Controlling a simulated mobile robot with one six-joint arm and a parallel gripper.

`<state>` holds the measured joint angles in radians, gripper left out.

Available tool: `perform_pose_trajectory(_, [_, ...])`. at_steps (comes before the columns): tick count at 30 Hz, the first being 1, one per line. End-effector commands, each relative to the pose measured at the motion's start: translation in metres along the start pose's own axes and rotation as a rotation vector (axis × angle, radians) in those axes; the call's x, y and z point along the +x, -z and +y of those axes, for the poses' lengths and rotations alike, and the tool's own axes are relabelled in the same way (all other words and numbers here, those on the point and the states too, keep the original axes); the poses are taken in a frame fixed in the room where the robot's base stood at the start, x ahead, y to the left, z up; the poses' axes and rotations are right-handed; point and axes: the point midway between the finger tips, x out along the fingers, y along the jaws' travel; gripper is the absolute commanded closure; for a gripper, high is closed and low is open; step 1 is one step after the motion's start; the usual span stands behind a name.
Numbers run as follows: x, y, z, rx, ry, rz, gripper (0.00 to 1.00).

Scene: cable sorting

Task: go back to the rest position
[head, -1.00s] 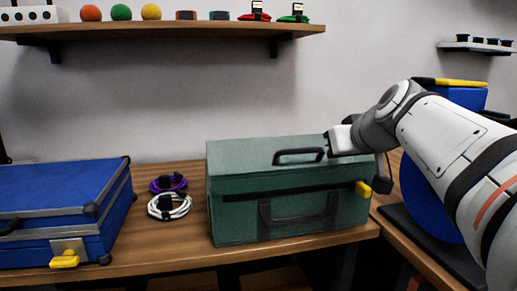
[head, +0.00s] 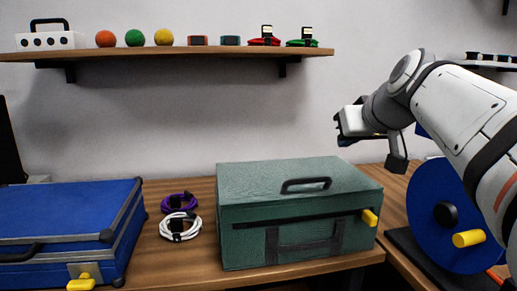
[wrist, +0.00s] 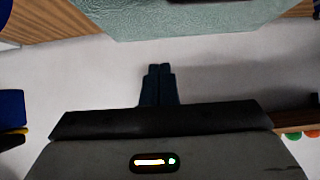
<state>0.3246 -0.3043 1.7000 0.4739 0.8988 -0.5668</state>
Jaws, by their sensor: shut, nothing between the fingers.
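My gripper (head: 340,128) is raised above and behind the right end of the green toolbox, in front of the wall. In the wrist view its two dark fingers (wrist: 158,85) are together with nothing between them. The green toolbox (head: 245,195) is closed on the wooden table, with a dark handle on its lid and a yellow latch at its right side. Its textured green surface (wrist: 180,18) also shows at the top of the wrist view. My gripper is clear of it.
A blue case (head: 65,210) and purple (head: 178,201) and white (head: 180,227) cable coils lie left on the table (head: 170,262). A blue reel (head: 425,205) stands right. A wall shelf (head: 170,54) holds balls and cables. Free air surrounds the gripper.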

Motion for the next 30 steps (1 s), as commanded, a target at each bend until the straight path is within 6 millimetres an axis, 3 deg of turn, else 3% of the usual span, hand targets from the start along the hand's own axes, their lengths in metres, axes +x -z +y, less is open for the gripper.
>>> perform_pose_trajectory(2, [-0.007,0.002,-0.008,0.016,0.009,-0.050,1.00])
perform_pose_trajectory(5, [-0.011,-0.010,-0.021,0.043,0.016,-0.137,1.00])
perform_pose_trajectory(11, [-0.024,-0.050,-0.046,0.088,0.013,-0.328,1.00])
perform_pose_trajectory(18, [-0.057,-0.102,-0.072,0.106,-0.019,-0.545,1.00])
perform_pose_trajectory(24, [-0.086,-0.141,-0.083,0.098,-0.058,-0.677,1.00])
perform_pose_trajectory(30, [-0.097,-0.161,-0.085,0.089,-0.078,-0.730,1.00])
